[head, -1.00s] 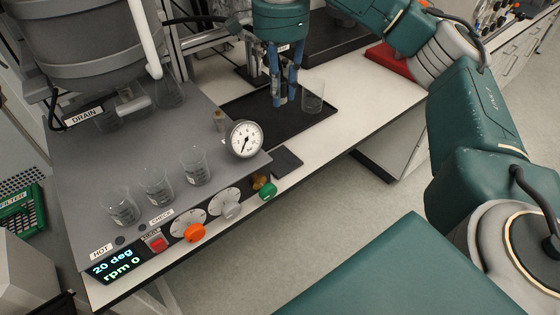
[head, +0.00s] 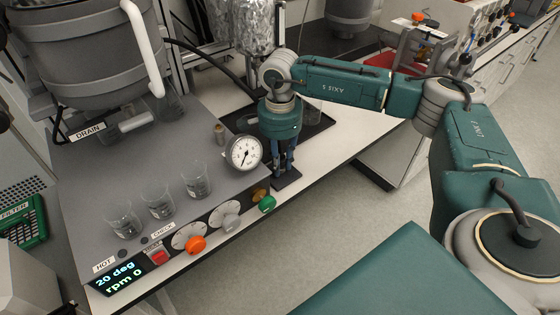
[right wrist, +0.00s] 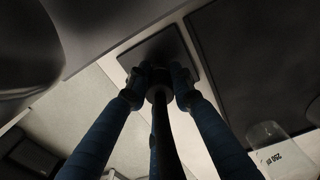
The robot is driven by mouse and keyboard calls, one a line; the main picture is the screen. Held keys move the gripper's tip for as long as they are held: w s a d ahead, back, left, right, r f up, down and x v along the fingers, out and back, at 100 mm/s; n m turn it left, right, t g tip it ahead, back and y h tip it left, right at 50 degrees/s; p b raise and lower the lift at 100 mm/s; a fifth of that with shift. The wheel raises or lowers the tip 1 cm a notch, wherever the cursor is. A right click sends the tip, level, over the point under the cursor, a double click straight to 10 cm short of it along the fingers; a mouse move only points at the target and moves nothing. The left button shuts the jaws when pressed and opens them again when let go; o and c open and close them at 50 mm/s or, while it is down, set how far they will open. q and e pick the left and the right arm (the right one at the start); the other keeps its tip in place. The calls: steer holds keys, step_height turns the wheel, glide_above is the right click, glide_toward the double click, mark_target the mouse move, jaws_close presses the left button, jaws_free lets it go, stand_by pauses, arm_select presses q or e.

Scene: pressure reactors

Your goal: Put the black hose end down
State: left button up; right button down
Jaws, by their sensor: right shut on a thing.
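My right gripper (head: 283,167) points down beside the pressure gauge, its blue fingers just above a small dark pad (head: 290,182) at the bench's front edge. In the right wrist view the fingertips (right wrist: 160,80) are shut on the black hose end (right wrist: 160,92), with the hose running back between the fingers. The pad (right wrist: 172,48) lies right beyond the hose end; I cannot tell whether they touch. In the head view the black hose (head: 215,62) runs from the reactor and passes behind my right wrist. My left gripper is not in view.
The control box with its gauge (head: 244,152), green knob (head: 267,203) and glass beakers (head: 196,182) is close on the left. A black tray (head: 312,128) lies behind the gripper. A beaker (right wrist: 265,138) shows in the right wrist view. White bench to the right is clear.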

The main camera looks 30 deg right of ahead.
steer(key=shift+f, duration=0.25)
steer(key=shift+f, duration=0.2)
steer(key=c, duration=1.5)
jaws_free()
steer(key=shift+r, duration=0.1)
